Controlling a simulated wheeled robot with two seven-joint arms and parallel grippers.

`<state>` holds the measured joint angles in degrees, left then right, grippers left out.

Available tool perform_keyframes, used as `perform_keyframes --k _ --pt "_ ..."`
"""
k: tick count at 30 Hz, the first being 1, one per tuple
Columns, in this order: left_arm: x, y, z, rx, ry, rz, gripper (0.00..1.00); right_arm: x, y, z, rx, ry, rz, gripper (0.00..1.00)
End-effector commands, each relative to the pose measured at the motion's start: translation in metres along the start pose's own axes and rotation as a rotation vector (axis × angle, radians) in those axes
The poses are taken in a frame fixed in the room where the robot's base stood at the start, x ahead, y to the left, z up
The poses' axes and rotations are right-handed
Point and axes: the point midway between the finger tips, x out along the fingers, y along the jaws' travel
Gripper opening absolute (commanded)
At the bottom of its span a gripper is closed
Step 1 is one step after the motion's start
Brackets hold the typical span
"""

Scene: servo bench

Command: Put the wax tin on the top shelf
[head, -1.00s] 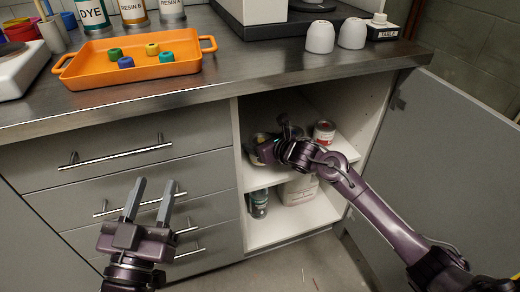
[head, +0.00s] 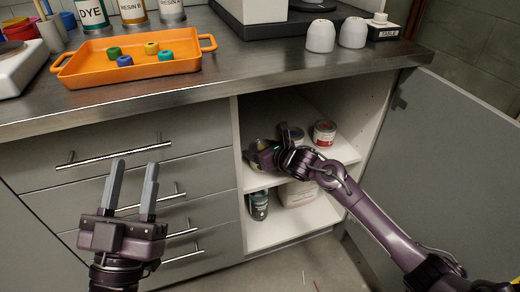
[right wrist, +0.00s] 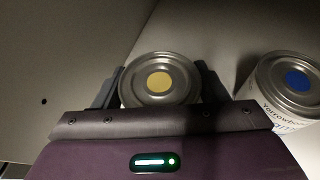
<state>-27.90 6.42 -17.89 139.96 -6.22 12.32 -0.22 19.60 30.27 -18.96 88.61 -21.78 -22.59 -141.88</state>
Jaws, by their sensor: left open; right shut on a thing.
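My right gripper (head: 260,152) is inside the open cupboard, at the left of the top shelf (head: 347,152). It is shut on a round metal tin with a yellow dot on its lid (right wrist: 159,79), one finger on each side in the right wrist view. I cannot read its label, nor tell whether its base touches the shelf. A tin with a blue dot (right wrist: 297,80) stands to its right, apart from it; its label begins "Yarrow". A red-labelled tin (head: 324,133) stands further right. My left gripper (head: 133,172) is open and empty before the drawers.
The lower shelf holds a dark jar (head: 258,205) and a pale container (head: 298,193). The cupboard door (head: 440,170) stands open at the right. An orange tray (head: 135,70) with several small coloured pieces sits on the bench top above.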

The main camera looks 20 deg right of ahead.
Motion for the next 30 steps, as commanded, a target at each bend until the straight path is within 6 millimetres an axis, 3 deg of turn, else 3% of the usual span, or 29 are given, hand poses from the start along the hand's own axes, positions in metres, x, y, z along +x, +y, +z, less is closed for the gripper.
perform_keyframes --k 1,5,17,23,30 --pt "0.000 0.000 -0.002 0.000 0.006 0.000 0.41 0.000 0.000 0.000 0.000 0.000 0.000 0.70" --pt "0.001 0.000 -0.002 0.000 0.007 0.000 0.41 0.000 0.000 0.000 0.000 0.000 0.000 0.87" --pt "0.002 0.000 0.000 0.000 -0.007 0.001 0.41 -0.001 0.000 0.002 0.000 -0.001 0.000 0.88" --pt "-0.008 0.002 0.040 -0.010 -0.198 0.001 0.41 -0.018 -0.001 0.002 -0.003 0.001 -0.002 0.88" --pt "-0.034 0.005 0.093 -0.022 -0.476 0.000 0.41 -0.053 -0.001 0.002 -0.003 0.002 -0.002 0.88"
